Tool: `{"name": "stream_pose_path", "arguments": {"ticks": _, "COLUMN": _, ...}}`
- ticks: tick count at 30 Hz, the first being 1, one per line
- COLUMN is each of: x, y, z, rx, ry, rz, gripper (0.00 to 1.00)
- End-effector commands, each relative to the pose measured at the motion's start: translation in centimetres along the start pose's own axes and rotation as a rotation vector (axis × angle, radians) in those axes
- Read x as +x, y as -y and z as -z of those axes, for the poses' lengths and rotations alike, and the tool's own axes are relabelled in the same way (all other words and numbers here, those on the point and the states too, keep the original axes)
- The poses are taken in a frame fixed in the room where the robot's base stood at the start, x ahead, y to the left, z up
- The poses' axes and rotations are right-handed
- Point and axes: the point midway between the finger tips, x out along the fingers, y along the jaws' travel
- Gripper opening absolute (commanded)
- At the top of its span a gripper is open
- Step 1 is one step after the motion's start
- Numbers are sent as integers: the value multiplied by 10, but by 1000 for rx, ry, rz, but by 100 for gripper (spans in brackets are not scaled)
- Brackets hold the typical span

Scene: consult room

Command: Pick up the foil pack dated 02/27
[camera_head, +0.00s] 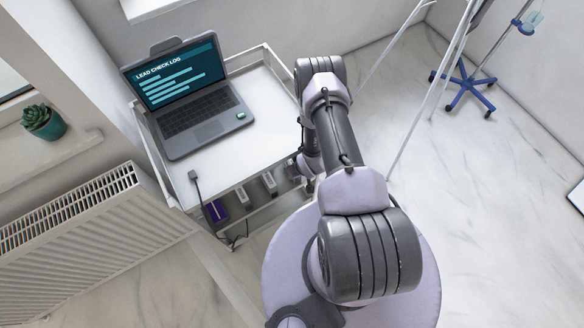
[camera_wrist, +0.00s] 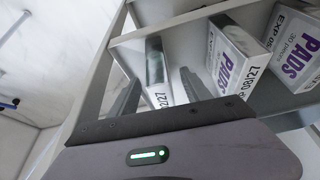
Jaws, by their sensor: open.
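In the wrist view, a narrow pack (camera_wrist: 156,72) stands on the cart's shelf. It has a dark, shiny face and a white edge printed with a date ending "2/27"; the first digit is hidden. My gripper (camera_wrist: 160,82) is open, with one finger to the left of this pack and the other to its right. No contact with the pack is visible. To its right stands a white box marked "PADS" and "08/27" (camera_wrist: 235,66). Farther right is another "PADS" box marked "EXP 05" (camera_wrist: 292,45), cut off by the frame. In the head view my arm hides the gripper.
The white cart (camera_head: 222,160) carries an open laptop (camera_head: 190,108) on top. Its lower shelf shows a purple box (camera_head: 216,211) and pale boxes (camera_head: 243,196). A cable hangs off the cart's front. A radiator (camera_head: 85,225) stands left; the floor to the right is mostly clear.

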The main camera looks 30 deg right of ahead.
Motion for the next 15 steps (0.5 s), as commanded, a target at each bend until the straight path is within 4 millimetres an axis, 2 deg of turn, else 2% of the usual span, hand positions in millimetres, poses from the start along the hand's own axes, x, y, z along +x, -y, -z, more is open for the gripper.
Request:
{"name": "stream_pose_path", "arguments": {"ticks": 2, "x": 12, "y": 0, "z": -3, "rx": 1, "ry": 1, "rz": 0, "gripper": 56}}
{"name": "stream_pose_path", "arguments": {"ticks": 8, "x": 11, "y": 0, "z": -1, "rx": 1, "ry": 1, "rz": 0, "gripper": 56}}
{"name": "stream_pose_path", "arguments": {"ticks": 11, "x": 11, "y": 0, "z": -2, "rx": 1, "ry": 1, "rz": 0, "gripper": 41}}
{"name": "stream_pose_path", "arguments": {"ticks": 15, "x": 11, "y": 0, "z": -2, "rx": 1, "ry": 1, "rz": 0, "gripper": 13}}
